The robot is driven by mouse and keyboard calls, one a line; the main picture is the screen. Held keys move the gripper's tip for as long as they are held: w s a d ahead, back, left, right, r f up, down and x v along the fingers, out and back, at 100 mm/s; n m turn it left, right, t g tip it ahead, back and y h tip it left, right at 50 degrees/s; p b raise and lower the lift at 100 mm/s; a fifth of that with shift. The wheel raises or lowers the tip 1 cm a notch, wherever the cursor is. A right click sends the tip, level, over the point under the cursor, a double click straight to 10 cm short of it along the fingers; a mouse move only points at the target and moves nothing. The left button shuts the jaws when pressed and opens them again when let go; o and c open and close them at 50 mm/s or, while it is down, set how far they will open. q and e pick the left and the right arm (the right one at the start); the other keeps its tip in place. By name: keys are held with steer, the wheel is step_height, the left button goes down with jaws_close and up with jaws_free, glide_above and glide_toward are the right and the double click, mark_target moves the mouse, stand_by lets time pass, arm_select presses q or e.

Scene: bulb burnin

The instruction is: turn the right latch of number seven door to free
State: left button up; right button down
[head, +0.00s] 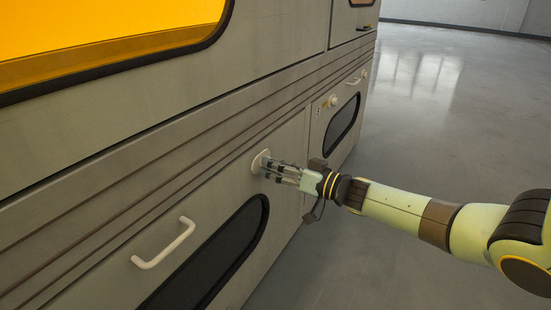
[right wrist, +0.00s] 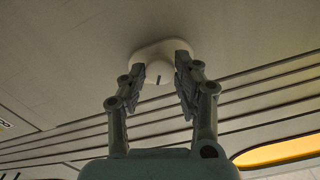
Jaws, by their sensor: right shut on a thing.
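The latch (head: 259,160) is a small off-white knob on a plate, near the upper right of a grey door (head: 120,258). In the right wrist view the latch (right wrist: 158,72) shows a dark mark on its face and sits between my fingers. My right gripper (head: 268,168) reaches it from the right, and in the right wrist view (right wrist: 160,85) its two fingers are shut on the knob's sides. The fingers partly hide the knob in the head view. The door's number is not readable. My left gripper is not in view.
A white bar handle (head: 163,244) and a dark window (head: 215,258) are on the same door. A neighbouring door (head: 338,115) with its own white knob (head: 333,100) lies farther right. A large orange window (head: 95,35) is above. The grey floor (head: 430,110) at right is clear.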

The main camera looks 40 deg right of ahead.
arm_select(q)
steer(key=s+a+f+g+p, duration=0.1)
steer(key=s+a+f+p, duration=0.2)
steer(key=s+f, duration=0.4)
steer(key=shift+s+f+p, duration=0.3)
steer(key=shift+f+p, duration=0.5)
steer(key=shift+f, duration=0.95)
arm_select(e)
steer(key=shift+m, duration=5.8)
steer(key=c, duration=1)
jaws_free()
steer(key=shift+o, duration=0.2)
